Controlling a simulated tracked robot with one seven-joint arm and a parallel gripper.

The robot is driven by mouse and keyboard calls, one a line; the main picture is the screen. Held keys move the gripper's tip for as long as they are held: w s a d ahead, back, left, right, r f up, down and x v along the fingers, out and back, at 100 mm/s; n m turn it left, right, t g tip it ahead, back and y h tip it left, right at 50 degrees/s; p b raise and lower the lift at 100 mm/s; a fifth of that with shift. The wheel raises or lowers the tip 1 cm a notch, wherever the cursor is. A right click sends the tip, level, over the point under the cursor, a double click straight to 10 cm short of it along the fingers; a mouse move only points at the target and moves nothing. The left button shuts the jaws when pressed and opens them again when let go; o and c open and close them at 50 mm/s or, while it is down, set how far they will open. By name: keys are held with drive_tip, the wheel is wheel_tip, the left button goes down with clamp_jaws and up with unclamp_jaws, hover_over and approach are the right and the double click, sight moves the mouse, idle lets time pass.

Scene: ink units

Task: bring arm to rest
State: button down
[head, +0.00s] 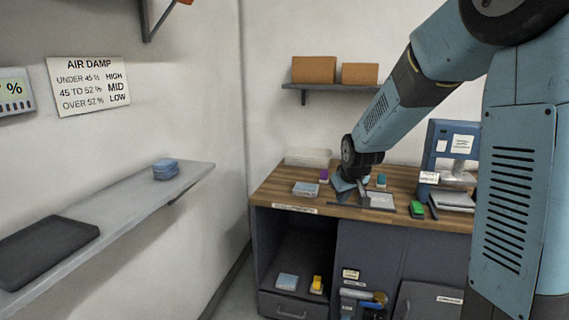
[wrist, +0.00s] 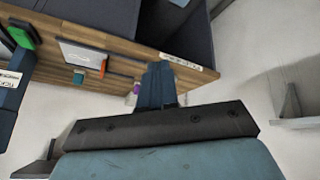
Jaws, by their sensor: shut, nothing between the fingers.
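My arm reaches in from the right in the head view and hangs down over the wooden desk top (head: 275,193). My gripper (head: 341,187) is at its lower end, above the desk near several small items. In the wrist view my gripper's blue fingers (wrist: 158,72) are together with nothing between them, in front of the desk edge. Whether the fingertips touch anything on the desk cannot be told.
Beside the gripper are a blue-and-white pack (head: 306,189), a purple bottle (head: 324,176), a teal block (head: 381,180) and a white card (head: 381,200). A blue stand (head: 437,150) rises to the right. A grey wall shelf (head: 120,215) is at left.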

drive_tip(key=s+d+r+m, duration=0.1)
drive_tip(key=s+r, duration=0.3)
drive_tip(key=s, duration=0.6)
drive_tip(key=s+d+r+m, duration=0.2)
drive_tip(key=s+d+r, duration=0.1)
drive_tip(key=s, duration=0.8)
drive_tip(key=s+d+r+m, duration=0.1)
drive_tip(key=s+r, duration=0.4)
drive_tip(key=s, duration=0.6)
drive_tip(key=shift+s+d+r+g+h, duration=0.2)
drive_tip(key=shift+d+g+h, duration=0.1)
drive_tip(key=shift+d, duration=0.35)
